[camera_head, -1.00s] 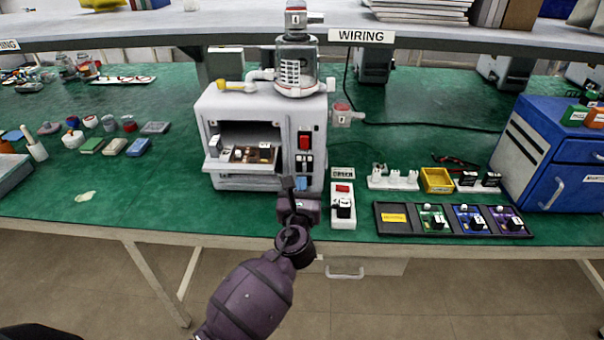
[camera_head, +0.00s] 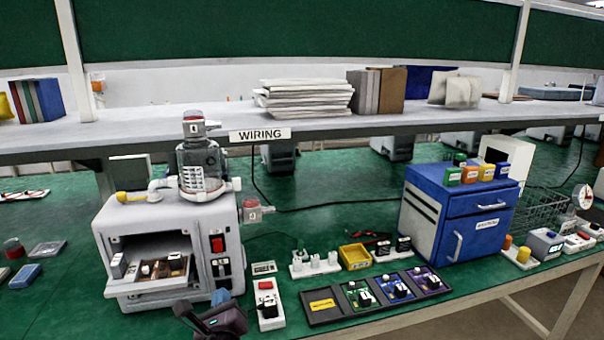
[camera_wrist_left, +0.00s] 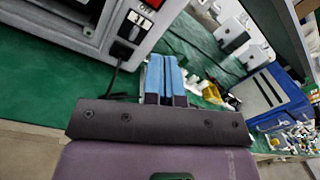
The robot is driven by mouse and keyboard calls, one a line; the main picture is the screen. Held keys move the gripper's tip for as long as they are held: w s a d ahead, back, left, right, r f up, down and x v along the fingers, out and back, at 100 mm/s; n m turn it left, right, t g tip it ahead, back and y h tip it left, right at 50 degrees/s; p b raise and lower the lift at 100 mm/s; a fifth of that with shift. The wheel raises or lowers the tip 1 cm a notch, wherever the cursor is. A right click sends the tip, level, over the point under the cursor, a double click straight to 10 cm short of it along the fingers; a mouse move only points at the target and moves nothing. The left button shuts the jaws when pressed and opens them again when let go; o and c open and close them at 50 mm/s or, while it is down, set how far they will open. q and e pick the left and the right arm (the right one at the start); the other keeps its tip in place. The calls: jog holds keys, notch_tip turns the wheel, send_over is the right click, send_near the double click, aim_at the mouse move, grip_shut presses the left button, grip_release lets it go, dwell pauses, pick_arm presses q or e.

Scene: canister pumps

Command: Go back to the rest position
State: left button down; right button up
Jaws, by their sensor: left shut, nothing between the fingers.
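My left gripper (camera_head: 203,312) shows at the bottom of the head view, low in front of the white canister machine (camera_head: 168,235). Its blue-tipped fingers are together in the left wrist view (camera_wrist_left: 166,75), with nothing between them. The machine shows close by at the upper left of that view (camera_wrist_left: 75,30). The machine has an open front bay with a pulled-out tray (camera_head: 150,284), a glass canister (camera_head: 200,165) on top and a red switch on its front. My right gripper is not in view.
A white switch block (camera_head: 268,305) stands right of the gripper. A black tray (camera_head: 335,317) with several small boards lies beyond it. A yellow bin (camera_head: 354,257) and a blue cabinet (camera_head: 460,212) stand farther right. A shelf (camera_head: 220,125) runs above the bench.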

pick_arm(q)
jog(key=s+a+f+n+g+h, duration=0.1)
jog(key=s+a+f+n+g, duration=0.1)
jog(key=s+f+n, duration=0.4)
jog(key=s+a+f+n+g+h, duration=0.1)
jog(key=s+a+f+n, duration=0.3)
jog(key=s+n, duration=0.8)
jog(key=s+a+f+n+g+h, duration=0.2)
jog(key=s+a+f+n+g, duration=0.1)
jog(key=s+f+n, duration=0.6)
jog(key=shift+s+g, duration=0.4)
jog(key=shift+s, duration=0.8)
jog(key=shift+d, duration=0.1)
